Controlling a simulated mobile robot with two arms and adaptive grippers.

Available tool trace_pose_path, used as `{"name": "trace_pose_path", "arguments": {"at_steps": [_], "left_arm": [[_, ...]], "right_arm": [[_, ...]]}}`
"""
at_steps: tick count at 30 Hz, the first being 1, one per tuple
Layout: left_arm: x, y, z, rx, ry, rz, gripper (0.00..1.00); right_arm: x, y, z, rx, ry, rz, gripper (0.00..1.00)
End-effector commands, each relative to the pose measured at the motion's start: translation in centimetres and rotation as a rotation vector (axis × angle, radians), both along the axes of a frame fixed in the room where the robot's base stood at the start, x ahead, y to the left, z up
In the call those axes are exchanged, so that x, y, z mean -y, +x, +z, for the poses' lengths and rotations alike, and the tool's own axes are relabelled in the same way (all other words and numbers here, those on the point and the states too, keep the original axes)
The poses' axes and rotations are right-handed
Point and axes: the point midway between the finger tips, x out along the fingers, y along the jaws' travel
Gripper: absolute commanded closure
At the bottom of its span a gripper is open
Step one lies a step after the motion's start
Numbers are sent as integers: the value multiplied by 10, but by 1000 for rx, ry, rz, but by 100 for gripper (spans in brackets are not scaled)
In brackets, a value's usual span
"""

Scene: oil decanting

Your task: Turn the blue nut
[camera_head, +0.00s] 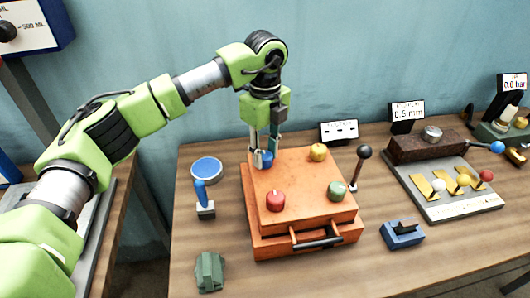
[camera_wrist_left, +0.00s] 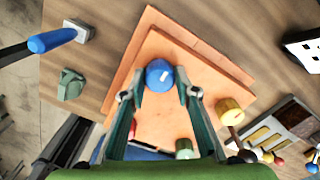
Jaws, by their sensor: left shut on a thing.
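The blue nut (camera_head: 265,160) stands at the back left corner of the orange box's top (camera_head: 305,205). In the left wrist view the blue nut (camera_wrist_left: 160,74) shows from above, round with a pale mark on its top. My left gripper (camera_head: 262,152) points straight down at it, and its two fingertips (camera_wrist_left: 160,92) are on either side of the nut, shut on it. The head view hides part of the nut behind the fingers. A red nut (camera_head: 275,201), a green nut (camera_head: 337,191) and a yellow nut (camera_head: 318,152) stand at the other corners. My right gripper is not in view.
A blue lever (camera_head: 203,196) and a round blue-topped thing (camera_head: 206,169) stand left of the box. A black-knobbed lever (camera_head: 360,167) stands to its right. A small sign (camera_head: 338,131) is behind. A green block (camera_head: 209,271) and a blue block (camera_head: 402,235) lie in front.

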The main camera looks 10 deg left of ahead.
Motion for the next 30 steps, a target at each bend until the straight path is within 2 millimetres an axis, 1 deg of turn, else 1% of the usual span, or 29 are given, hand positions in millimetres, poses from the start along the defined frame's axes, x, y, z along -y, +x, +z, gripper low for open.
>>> {"name": "trace_pose_path", "arguments": {"at_steps": [1,8,9,10,11,20,23,26,30], "left_arm": [[0,2,4,8,-2,4,93],[0,2,4,8,-2,4,93],[0,2,4,8,-2,4,66],[0,2,4,9,-2,4,59],[0,2,4,8,-2,4,55],[0,1,1,3,-1,1,55],[0,1,6,3,-1,1,55],[0,1,17,4,-1,1,55],[0,2,46,7,-2,2,55]], "right_arm": [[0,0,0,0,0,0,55],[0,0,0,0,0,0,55],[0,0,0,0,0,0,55],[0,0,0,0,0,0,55],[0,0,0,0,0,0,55],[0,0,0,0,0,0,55],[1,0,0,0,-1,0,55],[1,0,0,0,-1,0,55],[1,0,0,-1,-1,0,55]]}}
